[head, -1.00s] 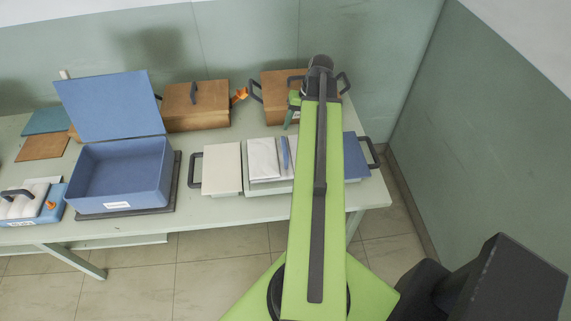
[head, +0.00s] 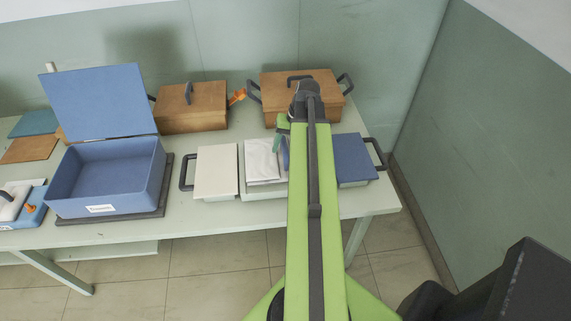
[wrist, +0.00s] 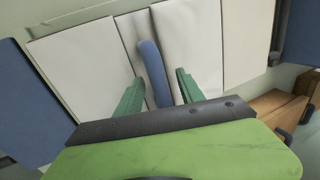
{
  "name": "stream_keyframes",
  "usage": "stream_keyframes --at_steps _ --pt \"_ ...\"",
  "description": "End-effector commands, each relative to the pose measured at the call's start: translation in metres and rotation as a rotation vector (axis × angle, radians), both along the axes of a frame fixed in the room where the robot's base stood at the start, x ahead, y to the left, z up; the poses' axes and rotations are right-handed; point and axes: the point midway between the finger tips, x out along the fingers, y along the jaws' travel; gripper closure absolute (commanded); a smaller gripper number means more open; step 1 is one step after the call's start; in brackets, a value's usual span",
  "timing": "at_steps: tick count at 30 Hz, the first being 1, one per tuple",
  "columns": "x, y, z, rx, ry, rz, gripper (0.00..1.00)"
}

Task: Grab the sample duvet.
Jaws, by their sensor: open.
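A pale grey-green tray (head: 262,190) on the table holds folded white cloth (head: 262,160) and a narrow blue rounded strip (head: 285,152). In the wrist view the blue strip (wrist: 153,72) stands up between two white folded pieces, a left one (wrist: 82,68) and a right one (wrist: 190,50). No label shows which of these is the sample duvet. My gripper (wrist: 159,76) is open above the tray, its green fingers on either side of the blue strip. I cannot tell whether they touch it. My arm hides the tray's right part in the head view.
A cream lid with a dark handle (head: 216,172) lies left of the tray, and a blue lid (head: 352,158) lies right. Wooden boxes (head: 190,108) (head: 330,95) stand behind. An open blue box (head: 110,180) stands farther left. A wall closes the right side.

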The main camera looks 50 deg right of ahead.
Motion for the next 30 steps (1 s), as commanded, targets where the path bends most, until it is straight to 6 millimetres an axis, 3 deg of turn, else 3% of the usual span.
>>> stream_keyframes --at_steps 3,13,30 --pt "-0.0001 -0.0003 0.0019 0.0 0.0 0.0 0.57" --pt "-0.0003 -0.0004 0.0019 0.0 0.0 0.0 1.0" --pt "-0.0005 -0.0006 0.0018 -0.001 0.001 -0.001 1.0"
